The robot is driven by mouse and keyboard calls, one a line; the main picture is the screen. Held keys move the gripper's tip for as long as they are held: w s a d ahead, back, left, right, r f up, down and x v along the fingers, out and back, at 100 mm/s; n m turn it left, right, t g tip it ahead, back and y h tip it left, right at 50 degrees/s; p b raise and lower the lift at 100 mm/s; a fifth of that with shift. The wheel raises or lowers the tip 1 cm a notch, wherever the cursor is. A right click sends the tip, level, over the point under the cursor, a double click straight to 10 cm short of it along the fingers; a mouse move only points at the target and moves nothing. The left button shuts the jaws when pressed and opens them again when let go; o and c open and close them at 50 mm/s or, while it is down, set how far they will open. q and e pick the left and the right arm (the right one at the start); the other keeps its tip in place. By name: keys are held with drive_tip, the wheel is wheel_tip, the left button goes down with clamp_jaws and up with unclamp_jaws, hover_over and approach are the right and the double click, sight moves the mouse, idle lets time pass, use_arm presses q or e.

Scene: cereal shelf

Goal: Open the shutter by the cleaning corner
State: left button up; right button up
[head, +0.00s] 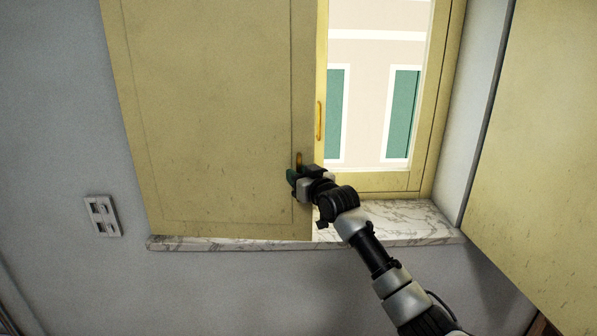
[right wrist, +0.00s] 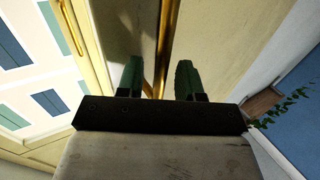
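A yellowish shutter panel (head: 215,110) covers the left part of the window, while the right part is uncovered. Its small brass handle (head: 299,160) is near its lower right edge. My right gripper (head: 294,178) is at this edge, just below and partly over the handle. In the right wrist view, the two green fingers of the right gripper (right wrist: 159,80) stand apart, with a brass-coloured strip (right wrist: 167,45) between them. I cannot tell whether it is the handle or the panel edge, and no firm contact shows. My left gripper is in neither view.
The window frame has its own brass handle (head: 319,120) close to the right of my gripper. A marble sill (head: 400,222) juts out below. Another yellowish panel (head: 545,130) stands at the far right. A wall socket plate (head: 103,216) is on the left wall.

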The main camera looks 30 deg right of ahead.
drive_tip(key=shift+w, duration=0.25)
drive_tip(key=shift+c, duration=0.4)
clamp_jaws()
drive_tip(key=shift+f, duration=0.1)
